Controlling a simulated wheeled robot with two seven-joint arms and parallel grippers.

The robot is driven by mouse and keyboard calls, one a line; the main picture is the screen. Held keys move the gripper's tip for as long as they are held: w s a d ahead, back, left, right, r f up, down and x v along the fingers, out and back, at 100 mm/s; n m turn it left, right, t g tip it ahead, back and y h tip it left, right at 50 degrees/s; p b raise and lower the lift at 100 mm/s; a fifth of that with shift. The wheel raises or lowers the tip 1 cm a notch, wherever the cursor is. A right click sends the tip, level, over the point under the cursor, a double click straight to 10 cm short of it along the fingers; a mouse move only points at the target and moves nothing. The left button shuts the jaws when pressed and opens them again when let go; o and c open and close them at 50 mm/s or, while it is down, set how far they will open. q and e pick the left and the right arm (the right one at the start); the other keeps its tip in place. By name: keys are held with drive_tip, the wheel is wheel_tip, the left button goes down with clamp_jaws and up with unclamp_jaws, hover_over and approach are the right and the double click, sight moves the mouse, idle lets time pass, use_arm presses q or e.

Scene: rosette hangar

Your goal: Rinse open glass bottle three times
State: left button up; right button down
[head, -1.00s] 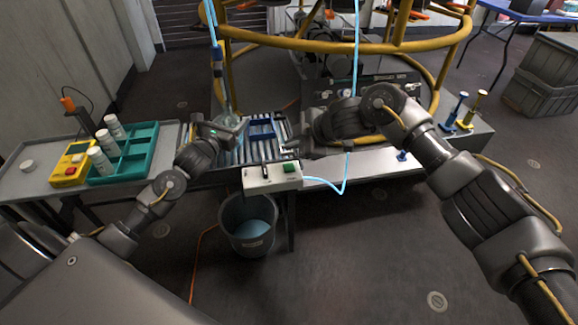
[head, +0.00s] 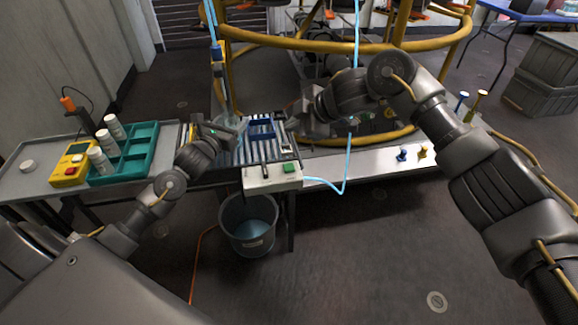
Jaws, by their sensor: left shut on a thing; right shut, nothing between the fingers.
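A clear glass bottle (head: 232,124) stands at the left end of the slatted sink grate (head: 262,147), below a blue-collared nozzle (head: 217,54) on a light blue hose. Whether the nozzle's lower end enters the bottle's neck is too small to tell. My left gripper (head: 222,131) is shut on the bottle from the left and hides part of it. My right gripper (head: 294,124) is shut and empty over the right end of the grate, apart from the bottle. A white control box (head: 262,180) with a green button (head: 290,168) sits at the sink's front edge.
A grey bucket (head: 229,222) with bluish liquid stands below the box. A blue rack (head: 261,129) rests on the grate. On the left bench are a teal tray (head: 150,143) with white bottles and a yellow meter (head: 68,166). A yellow frame (head: 300,46) stands behind.

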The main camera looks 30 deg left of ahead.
use_arm(q)
drive_tip(key=shift+s+d+r+p, duration=0.1)
drive_tip(key=shift+s+d+p, duration=0.25)
drive_tip(key=shift+s+d, duration=0.55)
drive_tip(key=shift+s+d+f+p, duration=0.1)
drive_tip(key=shift+s+d+p, duration=0.25)
drive_tip(key=shift+s+d, duration=0.55)
drive_tip(key=shift+s+d+r+p, duration=0.1)
drive_tip(key=shift+s+d+p, duration=0.35)
drive_tip(key=shift+s, duration=0.8)
drive_tip(key=shift+s+d, duration=0.45)
drive_tip(key=shift+s, duration=0.1)
